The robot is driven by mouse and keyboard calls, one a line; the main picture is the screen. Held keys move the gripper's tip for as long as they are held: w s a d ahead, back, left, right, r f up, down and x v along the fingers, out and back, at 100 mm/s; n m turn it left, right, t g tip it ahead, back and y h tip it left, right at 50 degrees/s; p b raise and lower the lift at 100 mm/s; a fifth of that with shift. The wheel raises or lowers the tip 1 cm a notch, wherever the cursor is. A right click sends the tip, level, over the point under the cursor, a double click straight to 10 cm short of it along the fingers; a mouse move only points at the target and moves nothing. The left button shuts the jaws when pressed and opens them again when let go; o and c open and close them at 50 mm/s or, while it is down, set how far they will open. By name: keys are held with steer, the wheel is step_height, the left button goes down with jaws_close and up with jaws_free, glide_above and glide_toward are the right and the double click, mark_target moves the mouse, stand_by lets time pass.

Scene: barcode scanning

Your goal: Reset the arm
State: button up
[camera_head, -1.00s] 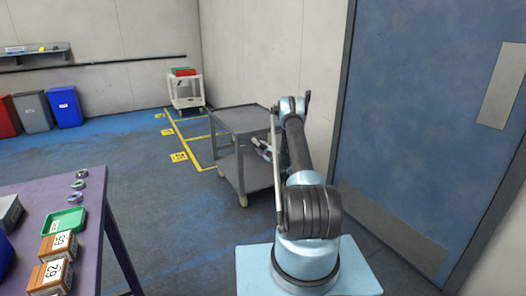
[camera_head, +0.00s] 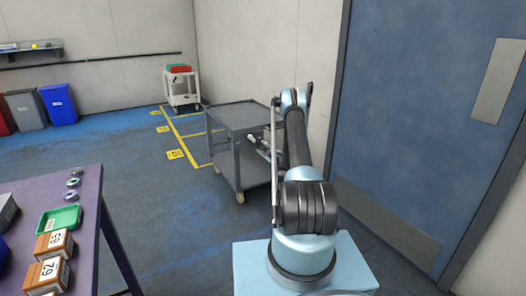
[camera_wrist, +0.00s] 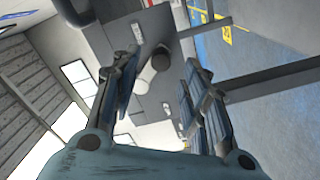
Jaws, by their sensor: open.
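My arm is folded upright above its light blue base in the head view. My gripper (camera_head: 260,146) hangs on the left side of the arm, in front of the grey cart, and is partly hidden by the arm. In the wrist view my gripper (camera_wrist: 163,85) shows two dark fingers spread apart. The room looks tilted in that view.
A grey two-shelf cart (camera_head: 242,116) stands just beyond my arm. A blue door (camera_head: 425,130) is close on the right. A purple table (camera_head: 88,200) at left holds a green tray (camera_head: 60,218) and numbered boxes (camera_head: 54,243). Floor between table and cart is clear.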

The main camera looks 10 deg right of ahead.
steer(key=s+a+r+m+g+y, duration=0.1)
steer(key=s+a+r+g, duration=0.2)
steer(key=r, duration=0.7)
steer(key=s+a+r+g, duration=0.1)
steer(key=s+a+r, duration=0.25)
steer(key=r, duration=0.65)
steer(key=s+a+r+m+g, duration=0.2)
steer(key=s+r, duration=0.4)
steer(key=s, duration=0.3)
steer(key=s+a+r+m+g, duration=0.1)
steer(key=s+a+r+g, duration=0.15)
steer(key=s+r, duration=0.5)
steer(key=s+d+m+g+h, duration=0.1)
steer(key=s+m+g+h, duration=0.3)
steer(key=s, duration=2.2)
steer(key=s+d+f+m+h, duration=0.1)
steer(key=s+d+f+m, duration=0.1)
steer(key=s, duration=0.6)
steer(key=s+d+f+m+g+h, duration=0.1)
steer(key=s+d+f+m, duration=0.2)
steer(key=s, duration=0.5)
steer(key=s+d+f+m+g+h, duration=0.1)
steer(key=s+d+f+m, duration=0.1)
steer(key=s+f, duration=0.3)
steer(key=s+d, duration=0.1)
steer(key=s, duration=0.3)
steer(key=shift+m+h, duration=0.4)
